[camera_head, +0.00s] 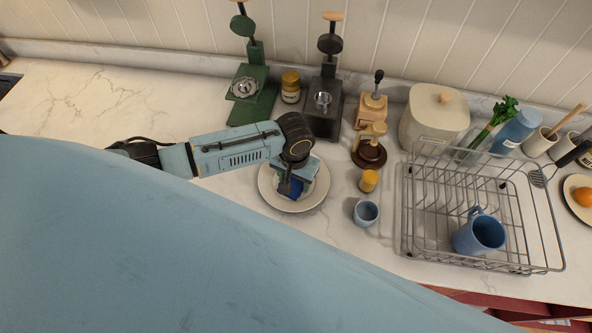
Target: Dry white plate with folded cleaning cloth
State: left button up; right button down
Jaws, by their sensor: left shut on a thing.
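The white plate (298,206) lies flat on the marble counter, near the middle of the view. My left gripper (297,172) points down over it from the left arm. It is shut on the folded cleaning cloth (290,188), of which a dark blue part shows low over the plate. The gripper hides much of the cloth and the plate's centre. I cannot tell whether the cloth touches the plate. My right gripper is not in view.
A small blue cup (366,213) and a yellow-lidded jar (369,181) stand right of the plate. Farther right is a wire dish rack (408,225) holding a blue mug (478,234). Green (252,95) and black (325,108) presses stand behind. The counter at back left is clear.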

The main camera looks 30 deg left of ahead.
pick_arm(q)
jog(key=shift+s, duration=0.3)
jog(key=shift+w+a+f, duration=0.1)
jog(key=shift+w+a, duration=0.4)
jog(key=shift+w, duration=0.2)
jog(key=shift+w+a, duration=0.5)
jog(key=shift+w, duration=0.15)
jog(key=shift+r, duration=3.05)
jog(key=shift+r, duration=1.5)
